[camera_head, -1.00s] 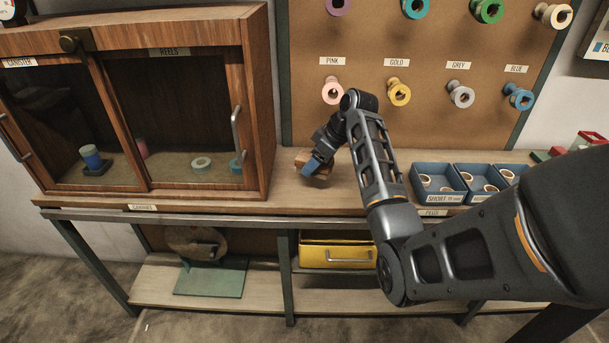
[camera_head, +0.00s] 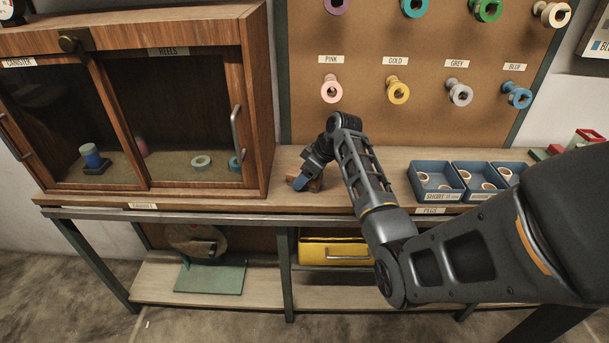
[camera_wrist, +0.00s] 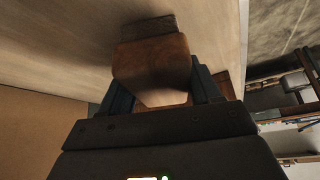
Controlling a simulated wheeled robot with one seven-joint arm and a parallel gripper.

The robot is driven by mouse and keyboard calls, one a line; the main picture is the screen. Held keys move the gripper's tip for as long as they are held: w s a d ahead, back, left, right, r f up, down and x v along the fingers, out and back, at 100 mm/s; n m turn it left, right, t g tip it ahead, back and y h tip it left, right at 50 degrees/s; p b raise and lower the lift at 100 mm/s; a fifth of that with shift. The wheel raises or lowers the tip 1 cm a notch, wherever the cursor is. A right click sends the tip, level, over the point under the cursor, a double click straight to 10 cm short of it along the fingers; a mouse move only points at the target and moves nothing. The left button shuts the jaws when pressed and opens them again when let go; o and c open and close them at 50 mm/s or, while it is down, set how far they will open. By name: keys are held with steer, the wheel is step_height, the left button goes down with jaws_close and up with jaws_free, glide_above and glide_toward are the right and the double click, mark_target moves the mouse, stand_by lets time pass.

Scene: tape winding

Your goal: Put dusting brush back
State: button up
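The dusting brush is a brown wooden block with a darker grey-brown bristle end, seen in the wrist view (camera_wrist: 152,62). It sits between the two fingers of my gripper (camera_wrist: 158,88), which are shut on its sides. In the head view, my gripper (camera_head: 302,182) is low over the workbench, just right of the cabinet, with the brown brush (camera_head: 314,185) partly hidden by it. The bristle end points to the pale bench surface in the wrist view; I cannot tell whether it touches.
A wooden cabinet (camera_head: 258,120) with glass doors stands close left of my gripper. Blue trays (camera_head: 433,195) of rings stand to the right on the workbench (camera_head: 345,200). A pegboard (camera_head: 310,45) with coloured spools is behind. The bench between gripper and trays is clear.

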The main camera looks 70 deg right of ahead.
steer(key=o, duration=0.5)
steer(key=shift+c, duration=0.2)
steer(key=v, duration=1.2)
steer(key=shift+r, duration=0.15)
